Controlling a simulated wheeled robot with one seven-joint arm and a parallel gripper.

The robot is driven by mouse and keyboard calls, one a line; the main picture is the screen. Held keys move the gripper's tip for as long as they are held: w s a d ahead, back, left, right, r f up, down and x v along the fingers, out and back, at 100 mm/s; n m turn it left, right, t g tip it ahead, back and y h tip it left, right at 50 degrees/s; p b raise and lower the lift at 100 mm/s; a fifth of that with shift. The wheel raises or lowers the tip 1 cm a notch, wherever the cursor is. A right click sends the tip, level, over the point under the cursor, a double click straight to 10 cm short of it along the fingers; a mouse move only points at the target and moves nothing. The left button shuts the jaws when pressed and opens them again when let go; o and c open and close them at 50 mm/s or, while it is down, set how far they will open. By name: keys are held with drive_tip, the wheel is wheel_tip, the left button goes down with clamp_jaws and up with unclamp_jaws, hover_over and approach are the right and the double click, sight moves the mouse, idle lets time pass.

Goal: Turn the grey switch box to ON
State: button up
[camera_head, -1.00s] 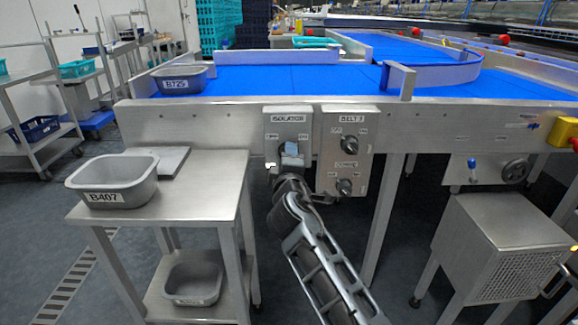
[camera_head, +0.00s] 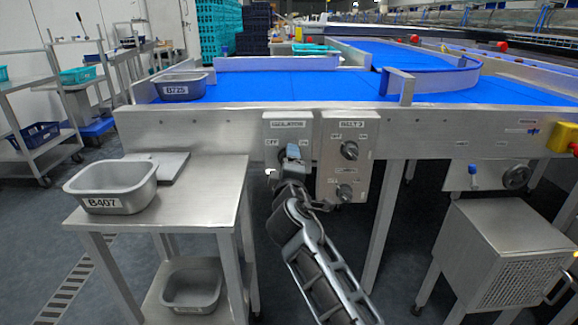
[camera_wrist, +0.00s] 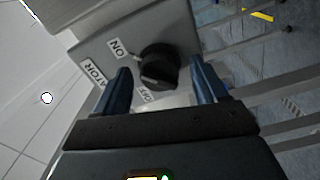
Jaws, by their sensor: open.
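The grey switch box (camera_head: 268,133) labelled ISOLATOR is fixed to the front of the conveyor frame. In the wrist view its grey face (camera_wrist: 85,45) shows part of that label, an ON mark, an OFF mark and a black rotary knob (camera_wrist: 160,67). My gripper (camera_head: 291,153) is in front of the box and hides the knob in the head view. In the wrist view my gripper (camera_wrist: 163,84) is open, with one blue finger on each side of the knob's lower part. I cannot tell whether the fingers touch it, or clearly which mark it points to.
A steel table (camera_head: 215,190) with a grey tub (camera_head: 110,187) marked B407 stands on the left. The blue belt (camera_head: 300,85) runs above.

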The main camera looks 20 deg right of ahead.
drive_tip(key=p+v, duration=0.1)
drive_tip(key=v, duration=0.6)
drive_tip(key=shift+s+a, duration=0.15)
drive_tip(key=shift+s, duration=0.2)
